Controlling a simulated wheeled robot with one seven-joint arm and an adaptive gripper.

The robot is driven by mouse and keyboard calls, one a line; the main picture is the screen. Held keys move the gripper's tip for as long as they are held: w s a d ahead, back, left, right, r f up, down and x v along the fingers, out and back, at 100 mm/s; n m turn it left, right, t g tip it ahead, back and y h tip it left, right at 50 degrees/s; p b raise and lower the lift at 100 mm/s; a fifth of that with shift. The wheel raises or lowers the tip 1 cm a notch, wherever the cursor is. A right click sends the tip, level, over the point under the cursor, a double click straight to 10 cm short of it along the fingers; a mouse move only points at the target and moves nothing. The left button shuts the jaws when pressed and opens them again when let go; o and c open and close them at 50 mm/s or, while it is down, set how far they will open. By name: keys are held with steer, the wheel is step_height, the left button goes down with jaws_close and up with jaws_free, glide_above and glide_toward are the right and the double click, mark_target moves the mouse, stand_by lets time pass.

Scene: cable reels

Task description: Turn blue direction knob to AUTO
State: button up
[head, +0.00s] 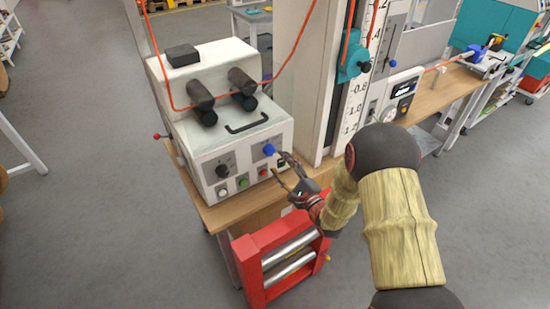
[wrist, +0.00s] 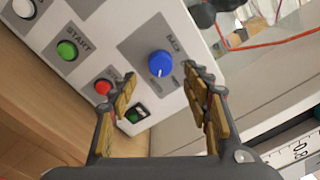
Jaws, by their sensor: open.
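The blue direction knob (head: 269,150) is on the right part of the white machine's front panel in the head view. My gripper (head: 281,165) is open and empty, just in front of the panel, close to the knob. In the wrist view my gripper's fingers (wrist: 160,85) stand apart, with the knob seen between and beyond them; no contact shows.
The white machine (head: 220,135) has a black knob (head: 222,171) at left. A green button (wrist: 67,50), a red button (wrist: 103,87) and a dark green-lit switch (wrist: 136,114) lie beside the blue knob. A red roller frame (head: 255,270) stands below. A tall white column (head: 302,80) rises at right.

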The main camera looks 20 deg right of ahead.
steer(key=v, duration=0.6)
stand_by(0.4)
